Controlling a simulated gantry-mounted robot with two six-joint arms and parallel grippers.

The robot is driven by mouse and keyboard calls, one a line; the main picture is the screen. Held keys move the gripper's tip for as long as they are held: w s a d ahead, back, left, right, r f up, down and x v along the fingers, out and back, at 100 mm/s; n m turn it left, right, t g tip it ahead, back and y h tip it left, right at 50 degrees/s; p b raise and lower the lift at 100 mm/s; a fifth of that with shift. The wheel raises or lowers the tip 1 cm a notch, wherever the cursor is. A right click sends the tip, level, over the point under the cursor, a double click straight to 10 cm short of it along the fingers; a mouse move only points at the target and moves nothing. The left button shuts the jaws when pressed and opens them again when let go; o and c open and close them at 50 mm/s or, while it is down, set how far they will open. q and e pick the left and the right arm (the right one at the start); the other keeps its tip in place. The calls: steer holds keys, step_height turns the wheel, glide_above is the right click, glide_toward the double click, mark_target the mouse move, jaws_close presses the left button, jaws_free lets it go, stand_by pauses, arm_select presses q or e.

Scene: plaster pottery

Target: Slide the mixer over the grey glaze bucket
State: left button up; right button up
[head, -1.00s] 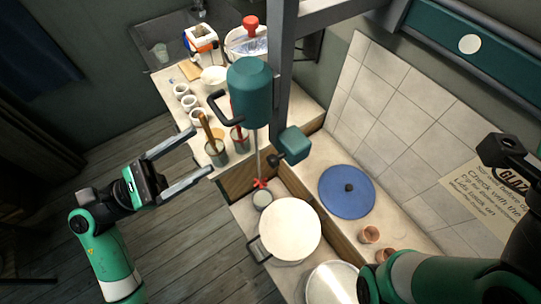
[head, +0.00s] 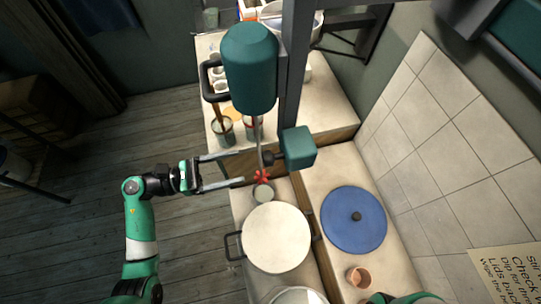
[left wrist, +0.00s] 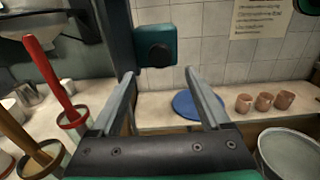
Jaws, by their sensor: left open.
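The mixer (head: 250,70) is a teal motor with a black side handle (head: 207,82), hung on a grey upright. A bucket of cream-white content (head: 275,238) stands in front of the paddle. My left gripper (head: 236,169) is open and empty, left of the shaft.
A blue lid (head: 353,220) and a terracotta cup (head: 359,277) lie on the right-hand ledge by the tiled wall. Pots with tool handles (head: 224,130) stand on the counter behind my left gripper. Open floor lies to the left.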

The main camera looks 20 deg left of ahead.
mark_target(267, 159)
arm_select(q)
steer(key=x, duration=0.9)
steer(key=shift+w+d, duration=0.15)
steer(key=shift+d, duration=0.05)
jaws_close()
